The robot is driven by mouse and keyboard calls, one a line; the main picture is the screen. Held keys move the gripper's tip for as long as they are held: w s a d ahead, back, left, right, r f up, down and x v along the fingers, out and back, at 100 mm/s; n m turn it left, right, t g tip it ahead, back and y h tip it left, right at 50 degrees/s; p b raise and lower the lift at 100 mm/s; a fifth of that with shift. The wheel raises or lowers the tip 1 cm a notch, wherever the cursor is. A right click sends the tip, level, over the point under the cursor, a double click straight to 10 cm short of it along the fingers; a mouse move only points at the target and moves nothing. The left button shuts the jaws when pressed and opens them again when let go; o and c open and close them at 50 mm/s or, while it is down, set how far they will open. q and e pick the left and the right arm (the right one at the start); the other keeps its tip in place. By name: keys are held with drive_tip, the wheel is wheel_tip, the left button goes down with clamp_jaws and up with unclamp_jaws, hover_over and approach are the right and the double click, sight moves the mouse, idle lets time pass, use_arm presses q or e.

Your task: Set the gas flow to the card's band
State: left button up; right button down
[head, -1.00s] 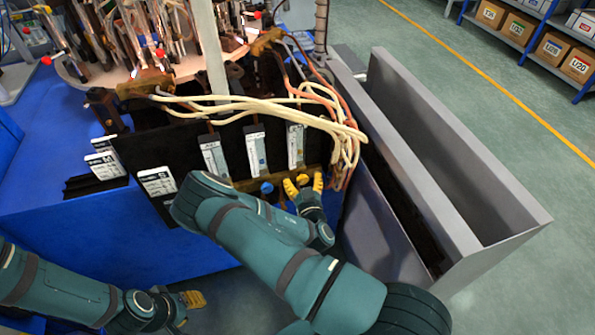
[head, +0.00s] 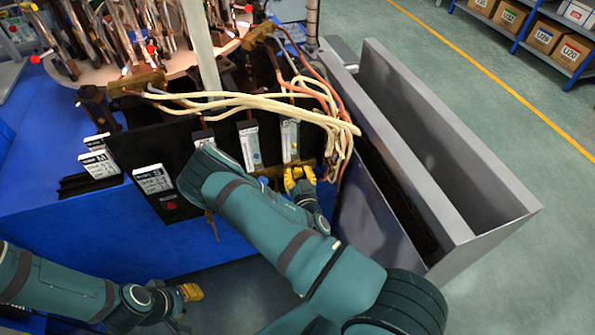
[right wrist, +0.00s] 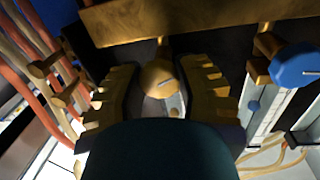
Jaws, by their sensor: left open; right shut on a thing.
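My right gripper (head: 299,176) is shut on a yellow knob at the foot of the rightmost flow tube (head: 290,140) on the black panel. In the right wrist view the yellow knob (right wrist: 160,78) sits between the fingers, with a small pointer line on its face. A blue knob (right wrist: 297,66) is beside it, untouched. Another flow tube (head: 249,146) stands to the left. White printed cards (head: 153,179) are on the panel's left part; their text and the tube readings are too small to read. My left gripper (head: 190,292) is open and empty, low at the left.
Cream and orange hoses (head: 250,103) hang across the panel top and down its right side, close to my right gripper. A grey metal bin (head: 455,215) stands to the right. Glass burner apparatus (head: 150,35) fills the back left.

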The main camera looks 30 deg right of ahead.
idle(0.3)
drive_tip(key=c, duration=0.6)
unclamp_jaws()
drive_tip(key=shift+o, duration=0.2)
drive_tip(key=shift+s, duration=0.1)
drive_tip(key=v, duration=1.1)
drive_tip(key=shift+s+a, duration=0.15)
drive_tip(key=shift+s, duration=0.15)
